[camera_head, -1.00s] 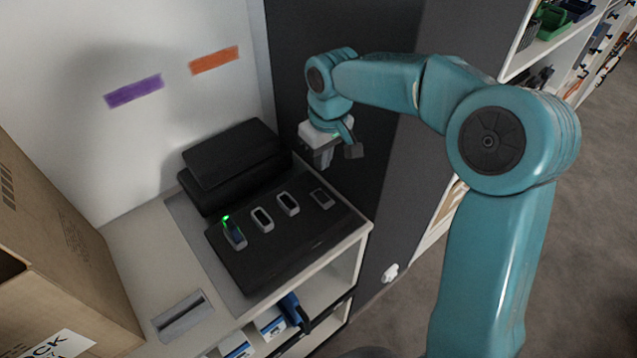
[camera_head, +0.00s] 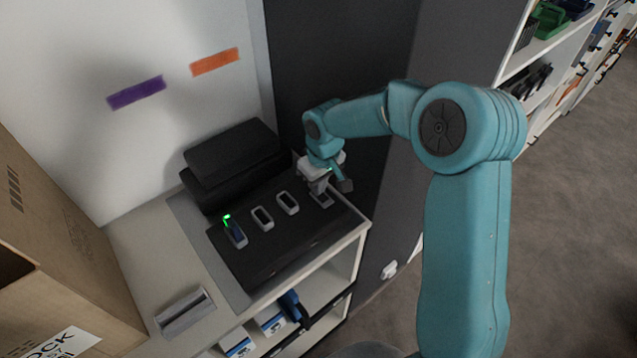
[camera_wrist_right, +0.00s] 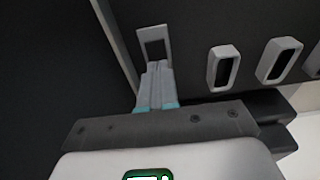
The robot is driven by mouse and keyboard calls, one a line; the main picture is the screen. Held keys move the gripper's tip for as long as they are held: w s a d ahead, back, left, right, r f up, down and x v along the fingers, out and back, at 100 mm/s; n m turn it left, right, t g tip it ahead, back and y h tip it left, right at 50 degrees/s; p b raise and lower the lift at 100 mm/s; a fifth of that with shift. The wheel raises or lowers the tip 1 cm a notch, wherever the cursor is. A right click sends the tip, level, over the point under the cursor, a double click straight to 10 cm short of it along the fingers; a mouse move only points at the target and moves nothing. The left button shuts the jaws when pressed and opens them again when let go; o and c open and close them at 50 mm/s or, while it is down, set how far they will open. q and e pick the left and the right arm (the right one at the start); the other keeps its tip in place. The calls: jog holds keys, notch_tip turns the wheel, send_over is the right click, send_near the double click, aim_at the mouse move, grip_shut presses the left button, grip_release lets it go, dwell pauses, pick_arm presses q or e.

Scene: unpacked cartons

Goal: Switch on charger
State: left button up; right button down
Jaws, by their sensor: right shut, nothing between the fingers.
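The charger (camera_head: 262,247) is a black slab with a raised black back (camera_head: 237,157), lying on the shelf top. A small grey-framed switch (camera_head: 323,201) is at its right end; it also shows in the wrist view (camera_wrist_right: 154,41). My right gripper (camera_head: 318,188) is shut and empty, pointing down over the switch. In the wrist view its closed fingertips (camera_wrist_right: 157,66) overlap the near edge of the switch frame; I cannot tell whether they touch. My left gripper is not in view.
Two empty grey-rimmed slots (camera_head: 262,218) (camera_head: 288,203) lie left of the switch. A dark device (camera_head: 237,236) with a green light sits in the leftmost slot. A cardboard carton (camera_head: 62,245) stands at left. A dark panel (camera_head: 335,60) rises behind my right gripper.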

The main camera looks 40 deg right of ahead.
jog(key=shift+f+b, duration=0.3)
jog(key=shift+b, duration=0.1)
jog(key=shift+s+r, duration=0.1)
jog(key=shift+r, duration=0.05)
